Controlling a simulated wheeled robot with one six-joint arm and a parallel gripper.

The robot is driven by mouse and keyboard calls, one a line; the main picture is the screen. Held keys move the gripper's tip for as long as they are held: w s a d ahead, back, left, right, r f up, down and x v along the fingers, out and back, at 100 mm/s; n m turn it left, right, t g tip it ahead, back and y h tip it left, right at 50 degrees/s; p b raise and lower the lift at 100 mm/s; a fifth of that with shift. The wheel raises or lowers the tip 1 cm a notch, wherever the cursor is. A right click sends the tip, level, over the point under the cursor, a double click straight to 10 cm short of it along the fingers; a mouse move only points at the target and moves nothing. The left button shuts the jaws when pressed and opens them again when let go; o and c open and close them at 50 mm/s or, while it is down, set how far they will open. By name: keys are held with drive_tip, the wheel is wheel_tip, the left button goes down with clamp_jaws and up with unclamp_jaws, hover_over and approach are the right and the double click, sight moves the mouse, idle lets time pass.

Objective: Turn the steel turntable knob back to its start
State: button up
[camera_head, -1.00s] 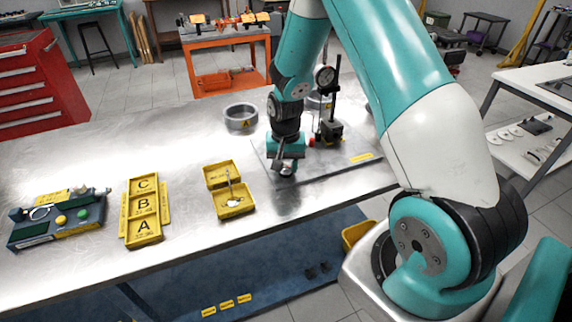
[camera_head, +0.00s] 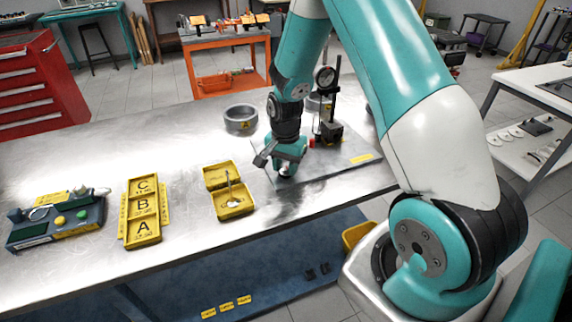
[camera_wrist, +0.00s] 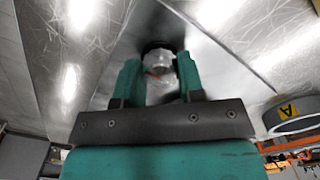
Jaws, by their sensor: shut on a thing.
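The steel knob (camera_wrist: 158,62) sits between my gripper's two teal fingers in the wrist view, with a dark ring around its far side. My gripper (camera_head: 286,172) points down at the front left corner of the grey base plate (camera_head: 325,168) and is shut on the knob. In the wrist view my gripper (camera_wrist: 158,78) has a finger on each side of the knob. In the head view the knob is mostly hidden by the gripper. Any mark for its start angle cannot be made out.
A dial gauge stand (camera_head: 328,125) with a red part stands on the plate behind my gripper. A grey ring marked A (camera_head: 240,119) is behind to the left. A yellow open box (camera_head: 233,203), a yellow A-B-C tray (camera_head: 142,230) and a dark fixture (camera_head: 58,225) stand left.

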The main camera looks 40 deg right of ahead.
sight(286, 166)
drive_tip(key=o, duration=0.9)
wheel_tip(286, 166, up, 18)
drive_tip(key=shift+f+b, duration=0.25)
drive_tip(key=shift+b, duration=0.65)
drive_tip(key=s+a+r+n+y, duration=0.1)
drive_tip(key=s+a+n, duration=0.5)
drive_tip(key=s+a, duration=0.1)
drive_tip(key=s+a+r+n+y, duration=0.1)
drive_tip(key=s+a+r+n, duration=0.1)
drive_tip(key=s+a+n, duration=0.5)
drive_tip(key=s+a+r+n+y, duration=0.2)
drive_tip(key=s+a+n, duration=0.4)
drive_tip(key=s+a, duration=0.2)
drive_tip(key=shift+s+a+n, duration=0.15)
drive_tip(key=shift+a+n, duration=0.05)
drive_tip(key=shift+n, duration=0.1)
